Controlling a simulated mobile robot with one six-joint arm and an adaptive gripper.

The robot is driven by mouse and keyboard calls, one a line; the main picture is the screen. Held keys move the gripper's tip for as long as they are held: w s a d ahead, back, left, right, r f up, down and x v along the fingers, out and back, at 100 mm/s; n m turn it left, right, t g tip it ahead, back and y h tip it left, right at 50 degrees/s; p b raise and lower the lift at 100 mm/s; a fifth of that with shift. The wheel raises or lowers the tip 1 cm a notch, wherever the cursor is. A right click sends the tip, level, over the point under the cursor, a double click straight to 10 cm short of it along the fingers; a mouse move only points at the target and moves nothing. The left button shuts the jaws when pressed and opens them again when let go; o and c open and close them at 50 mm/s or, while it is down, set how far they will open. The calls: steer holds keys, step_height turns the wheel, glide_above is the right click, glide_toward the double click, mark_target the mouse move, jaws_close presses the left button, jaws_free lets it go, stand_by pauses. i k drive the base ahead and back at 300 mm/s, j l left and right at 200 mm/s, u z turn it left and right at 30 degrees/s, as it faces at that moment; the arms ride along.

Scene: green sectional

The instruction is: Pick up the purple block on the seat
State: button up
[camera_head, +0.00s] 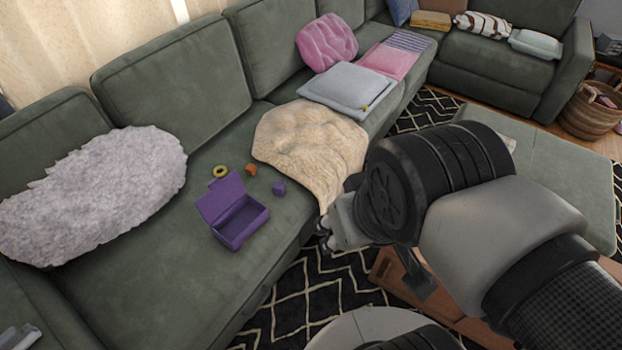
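The purple block (279,188) is a small cube on the green sofa seat (150,265). It lies just up and right of an open purple box (240,222) with its lid raised. The block and the box are apart. My gripper (324,238) is at the front edge of the seat, to the right of and lower in the picture than the block. It is apart from the block. My arm covers most of the gripper, so I cannot tell whether its fingers are open or shut.
A yellow ring (221,171) and a small orange piece (251,169) lie behind the box. A cream fleece throw (305,145) drapes over the seat beside the block. A fluffy grey pillow (95,190) lies at left. A wooden table (400,275) stands below my arm.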

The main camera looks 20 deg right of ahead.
mark_target(279, 188)
steer(key=i+l+u, duration=0.1)
steer(key=i+u, duration=0.25)
steer(key=i+l+u, duration=0.2)
steer(key=i+u, duration=0.2)
steer(key=i+l+u, duration=0.35)
steer(key=i+j, duration=0.05)
steer(key=i, duration=0.05)
